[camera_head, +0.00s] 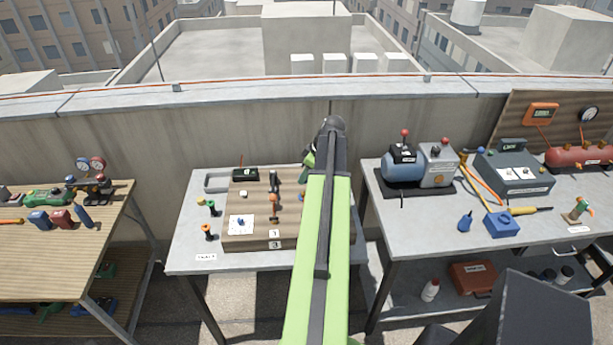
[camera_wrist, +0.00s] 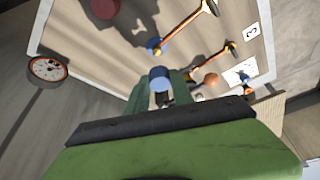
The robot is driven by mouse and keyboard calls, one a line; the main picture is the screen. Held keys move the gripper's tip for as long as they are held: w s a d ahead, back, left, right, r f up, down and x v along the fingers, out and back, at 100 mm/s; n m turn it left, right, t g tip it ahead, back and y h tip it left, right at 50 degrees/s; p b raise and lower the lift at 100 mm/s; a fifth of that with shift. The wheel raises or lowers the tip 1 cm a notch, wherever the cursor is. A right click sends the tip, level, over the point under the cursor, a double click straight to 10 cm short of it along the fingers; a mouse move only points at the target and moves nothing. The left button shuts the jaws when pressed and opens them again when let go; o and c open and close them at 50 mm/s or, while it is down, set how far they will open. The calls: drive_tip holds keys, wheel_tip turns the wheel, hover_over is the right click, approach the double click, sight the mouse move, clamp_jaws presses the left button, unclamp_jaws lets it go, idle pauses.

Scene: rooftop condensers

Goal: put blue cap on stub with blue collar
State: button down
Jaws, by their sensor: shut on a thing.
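My gripper (camera_wrist: 160,86) is shut on the blue cap (camera_wrist: 160,73), which shows between its green fingers in the wrist view. Just beyond the cap, the stub with a blue collar (camera_wrist: 153,46) stands on the board; a gap shows between them in the picture, but the height of the cap above the board is hard to tell. In the head view my gripper (camera_head: 308,160) is over the back right of the middle table's board, largely hidden by my arm.
Other stubs stand on the board, one with an orange end (camera_wrist: 210,79). A white card (camera_head: 241,225) with a small blue piece lies at its front left. A gauge (camera_wrist: 47,69) shows at left in the wrist view. The right table (camera_head: 400,221) carries a blue motor (camera_head: 402,165).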

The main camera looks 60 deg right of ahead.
sight(304, 193)
drive_tip(key=shift+w+f+b, duration=0.1)
drive_tip(key=shift+f+b, duration=2.4)
drive_tip(key=shift+f+b, duration=1.35)
idle(0.5)
drive_tip(key=c, duration=1)
unclamp_jaws()
drive_tip(key=shift+r, duration=0.15)
